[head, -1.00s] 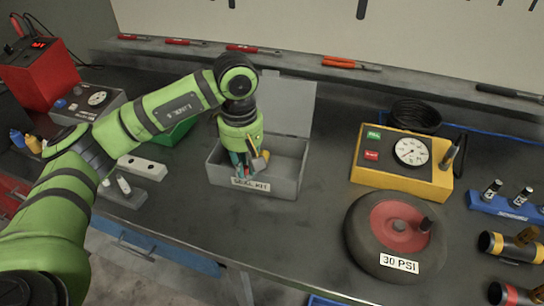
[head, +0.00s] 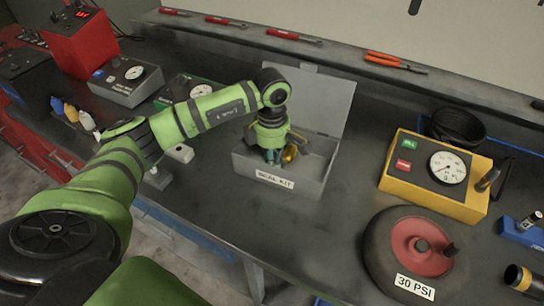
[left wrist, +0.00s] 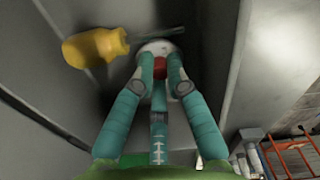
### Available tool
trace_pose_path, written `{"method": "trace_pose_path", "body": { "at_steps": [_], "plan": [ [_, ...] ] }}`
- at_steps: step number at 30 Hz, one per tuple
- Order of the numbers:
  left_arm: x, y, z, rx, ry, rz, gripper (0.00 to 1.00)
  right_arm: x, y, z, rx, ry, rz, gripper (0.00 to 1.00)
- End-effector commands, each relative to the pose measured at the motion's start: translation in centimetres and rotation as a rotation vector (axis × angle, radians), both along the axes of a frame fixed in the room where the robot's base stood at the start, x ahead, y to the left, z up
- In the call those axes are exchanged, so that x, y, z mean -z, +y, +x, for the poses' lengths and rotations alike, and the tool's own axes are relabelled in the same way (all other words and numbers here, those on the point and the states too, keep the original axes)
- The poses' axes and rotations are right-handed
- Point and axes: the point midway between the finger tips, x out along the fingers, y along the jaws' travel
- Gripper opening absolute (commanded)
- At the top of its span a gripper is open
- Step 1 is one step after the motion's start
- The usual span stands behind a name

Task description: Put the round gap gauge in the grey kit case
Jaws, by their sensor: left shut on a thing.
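The grey kit case (head: 309,188) stands open on the bench with its lid tilted back. It carries a "KIT" label on its front, and its inside walls fill much of the left wrist view (left wrist: 222,48). My left gripper (head: 274,158) points down inside the case. In the left wrist view its teal fingers (left wrist: 160,78) are shut on a round pale disc with a red middle, which looks like the round gap gauge (left wrist: 155,48). The fingers hide part of it. I cannot tell whether it touches the case floor. My right gripper is not in view.
A yellow-handled screwdriver (left wrist: 92,47) lies in the case close to the gauge. A yellow gauge box (head: 430,180) and a wheel marked "30 PSI" (head: 385,262) stand to the right. Bench in front of the case is clear.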

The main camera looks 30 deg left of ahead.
Motion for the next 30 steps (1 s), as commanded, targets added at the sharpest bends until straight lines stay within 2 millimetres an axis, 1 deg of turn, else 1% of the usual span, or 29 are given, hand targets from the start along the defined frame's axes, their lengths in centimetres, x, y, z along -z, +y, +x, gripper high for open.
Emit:
{"method": "trace_pose_path", "body": {
  "at_steps": [1, 4, 10, 14, 15, 16, 25, 29, 30],
  "plan": [
    [0.4, 0.0, -0.1, 0.0, 0.002, -0.001, 0.0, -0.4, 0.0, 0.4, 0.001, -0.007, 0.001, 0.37],
    [1.0, 0.0, 0.0, 0.001, -0.001, 0.0, 0.0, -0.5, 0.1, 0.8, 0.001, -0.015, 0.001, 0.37],
    [1.0, 0.0, 0.0, 0.001, -0.002, 0.0, 0.0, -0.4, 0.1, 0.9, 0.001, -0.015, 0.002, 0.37],
    [1.5, 0.0, 0.0, 0.002, -0.001, -0.001, 0.0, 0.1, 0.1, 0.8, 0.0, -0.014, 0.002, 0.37],
    [1.5, 0.0, 0.0, 0.001, -0.001, -0.001, 0.19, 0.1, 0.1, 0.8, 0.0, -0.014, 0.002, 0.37],
    [1.4, 0.0, 0.0, 0.001, -0.001, -0.001, 0.25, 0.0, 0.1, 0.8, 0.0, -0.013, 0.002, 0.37],
    [1.3, 0.0, 0.0, 0.001, -0.001, 0.0, 0.25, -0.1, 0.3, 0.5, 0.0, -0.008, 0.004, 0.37],
    [0.7, 0.0, 0.0, 0.001, -0.002, 0.0, 0.25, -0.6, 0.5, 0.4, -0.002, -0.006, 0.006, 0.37],
    [0.5, 0.0, 0.1, 0.002, -0.005, -0.001, 0.25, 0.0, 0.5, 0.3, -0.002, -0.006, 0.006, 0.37]
  ]
}}
